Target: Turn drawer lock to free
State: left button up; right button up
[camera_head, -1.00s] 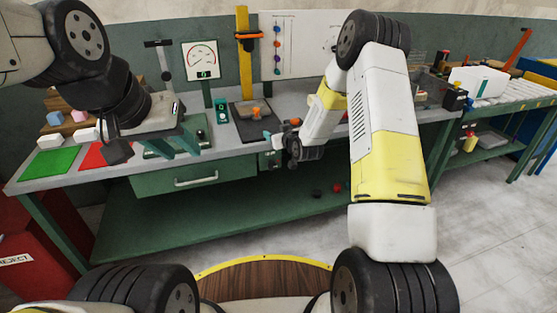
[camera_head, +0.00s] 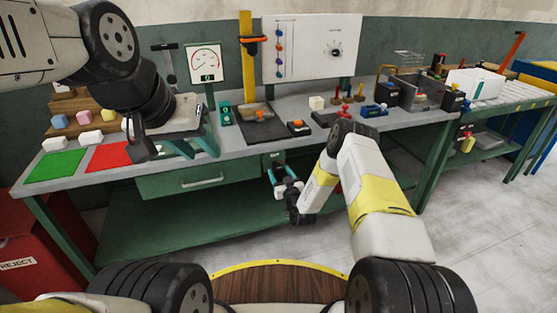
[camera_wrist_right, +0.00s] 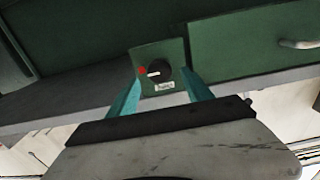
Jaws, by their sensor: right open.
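The drawer lock (camera_head: 273,159) is a small green plate with a dark knob under the bench edge, right of the green drawer (camera_head: 160,186). In the right wrist view the round black knob (camera_wrist_right: 160,74) has a white pointer lying roughly sideways, toward a red mark (camera_wrist_right: 142,70) on its left. A white label below is too small to read. My right gripper (camera_head: 282,172) is open and faces the lock from below and in front. Its teal fingers (camera_wrist_right: 160,92) appear on either side of the plate, apart from the knob. My left gripper (camera_head: 196,146) is open above the bench.
The bench edge (camera_head: 230,156) overhangs the lock. A red pad (camera_head: 108,157) and a green pad (camera_head: 55,165) lie at left. A red reject bin (camera_head: 40,240) is at lower left.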

aim_at(276, 166)
jog(key=shift+x, duration=1.15)
grip_shut()
